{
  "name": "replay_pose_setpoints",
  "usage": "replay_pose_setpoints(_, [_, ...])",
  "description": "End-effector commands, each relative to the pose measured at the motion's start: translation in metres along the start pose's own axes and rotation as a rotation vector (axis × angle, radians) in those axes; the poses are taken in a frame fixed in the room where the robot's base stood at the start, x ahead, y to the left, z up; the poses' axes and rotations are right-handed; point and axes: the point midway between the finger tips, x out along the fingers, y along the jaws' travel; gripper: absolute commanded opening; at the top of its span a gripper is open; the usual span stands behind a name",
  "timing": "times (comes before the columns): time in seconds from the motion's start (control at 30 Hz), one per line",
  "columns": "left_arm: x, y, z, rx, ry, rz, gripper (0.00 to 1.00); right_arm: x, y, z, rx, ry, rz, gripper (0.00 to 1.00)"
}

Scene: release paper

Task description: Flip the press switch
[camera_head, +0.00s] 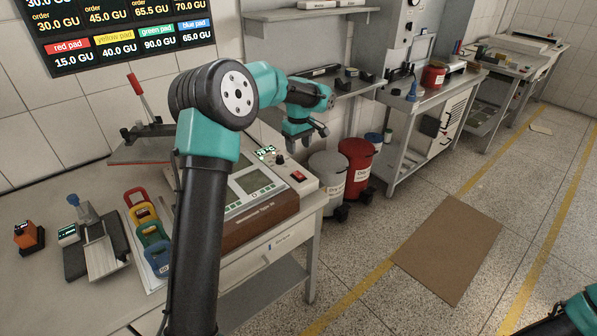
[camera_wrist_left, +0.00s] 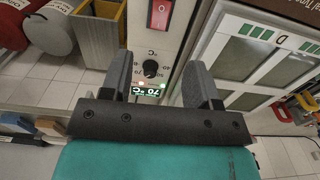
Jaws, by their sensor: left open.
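The press (camera_head: 255,205) is a brown-based machine with a light top panel on the white table. Its red rocker switch (camera_head: 298,175) sits on the panel's right end, near a dark knob (camera_head: 279,160) and a lit display (camera_head: 265,152).
A grey bin (camera_head: 327,176) and a red bin (camera_head: 357,162) stand beyond the table. A brown mat (camera_head: 448,248) lies on the floor. Part of my right arm shows at the lower right corner.

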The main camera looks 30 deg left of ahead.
Motion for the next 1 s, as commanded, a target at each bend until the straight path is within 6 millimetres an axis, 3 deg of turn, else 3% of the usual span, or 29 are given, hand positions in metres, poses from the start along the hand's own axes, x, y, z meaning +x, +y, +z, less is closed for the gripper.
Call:
replay_pose_setpoints(0.4, [0.073,-0.001,0.0,0.001,-0.002,-0.004,0.55,0.0,0.0,0.0,0.0,0.0,0.0,0.43])
replay_pose_setpoints(0.6, [0.1,-0.001,0.0,0.001,0.0,-0.003,0.55,0.0,0.0,0.0,0.0,0.0,0.0,0.43])
replay_pose_setpoints(1.0, [0.111,0.0,0.0,0.001,0.0,0.0,0.55,0.0,0.0,0.0,0.0,0.0,0.0,0.43])
